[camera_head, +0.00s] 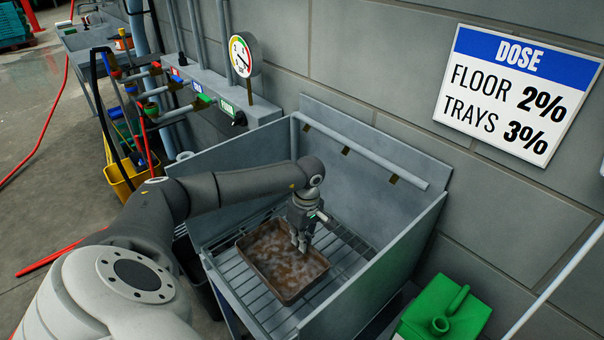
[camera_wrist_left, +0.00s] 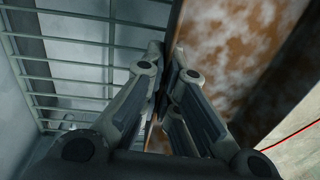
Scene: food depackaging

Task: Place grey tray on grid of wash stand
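The tray (camera_head: 262,274) is rectangular, with a thin dark rim and a brown, soiled inside with whitish patches. It lies over the bars of the wash stand's grid (camera_head: 345,244); I cannot tell if its whole underside touches them. My left gripper (camera_head: 301,246) is at the tray's far right edge, pointing down. In the left wrist view, the gripper (camera_wrist_left: 163,105) has its fingers close together on both sides of the tray wall (camera_wrist_left: 174,38), with the brown inside to the right and grid bars to the left. My right gripper is not in view.
The stand's grey walls (camera_head: 413,238) rise behind and to the right, with a pipe (camera_head: 370,155) along the back wall. A green canister (camera_head: 445,310) stands to the right. A yellow bucket (camera_head: 122,186) and hoses are at left. Bare grid shows around the tray.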

